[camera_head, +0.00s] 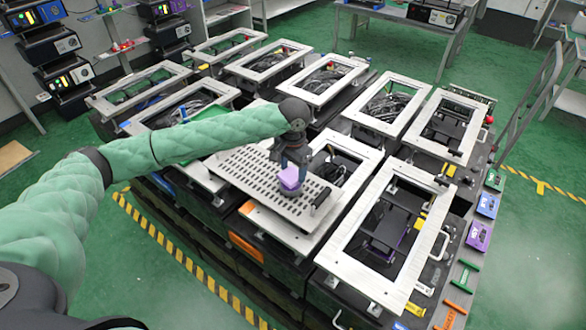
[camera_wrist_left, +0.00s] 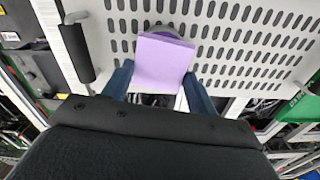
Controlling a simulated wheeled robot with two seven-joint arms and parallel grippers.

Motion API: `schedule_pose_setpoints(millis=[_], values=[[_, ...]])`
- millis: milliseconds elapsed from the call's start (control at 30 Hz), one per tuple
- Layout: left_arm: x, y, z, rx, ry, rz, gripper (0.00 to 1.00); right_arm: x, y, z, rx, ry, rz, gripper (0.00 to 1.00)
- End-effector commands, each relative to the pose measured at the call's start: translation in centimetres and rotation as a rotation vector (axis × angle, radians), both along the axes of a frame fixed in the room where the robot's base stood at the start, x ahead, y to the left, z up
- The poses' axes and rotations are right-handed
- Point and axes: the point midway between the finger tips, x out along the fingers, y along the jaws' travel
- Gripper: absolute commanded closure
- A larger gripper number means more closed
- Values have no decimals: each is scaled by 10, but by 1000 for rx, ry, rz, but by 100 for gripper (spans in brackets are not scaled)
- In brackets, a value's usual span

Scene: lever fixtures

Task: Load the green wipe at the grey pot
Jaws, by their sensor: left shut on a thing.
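My left gripper (camera_head: 292,168) points down over a perforated light plate (camera_head: 240,172) in the middle of the head view. It is shut on a purple block (camera_head: 290,179). In the left wrist view the purple block (camera_wrist_left: 162,60) sits between the two blue fingers (camera_wrist_left: 158,92). A rounded grey rim shows just behind the block in the wrist view, mostly hidden by it; I cannot tell whether it is the grey pot or whether the block touches it. I make out no green wipe clearly. My right gripper is out of view.
A black handle (camera_head: 321,201) stands on the plate near its right edge, also in the wrist view (camera_wrist_left: 77,52). A green box or panel (camera_head: 207,113) lies behind my left arm. White open frames (camera_head: 386,104) surround the plate. Small coloured trays (camera_head: 487,204) line the right edge.

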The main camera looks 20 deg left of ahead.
Motion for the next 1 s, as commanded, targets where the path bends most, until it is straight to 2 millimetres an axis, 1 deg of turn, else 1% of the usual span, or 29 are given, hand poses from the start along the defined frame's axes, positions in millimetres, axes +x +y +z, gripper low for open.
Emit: schedule_pose_setpoints(millis=[33,167,300,467,567,700,1000], values=[[0,0,8,0,-1,0,60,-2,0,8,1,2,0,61],[0,0,17,0,0,0,60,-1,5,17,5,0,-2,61],[0,0,25,0,0,0,60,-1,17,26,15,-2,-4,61],[0,0,34,0,-1,0,60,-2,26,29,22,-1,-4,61],[0,0,40,0,-1,0,60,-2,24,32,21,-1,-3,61],[0,0,44,0,-1,0,60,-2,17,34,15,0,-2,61],[0,0,45,0,-1,0,60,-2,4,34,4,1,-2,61]])
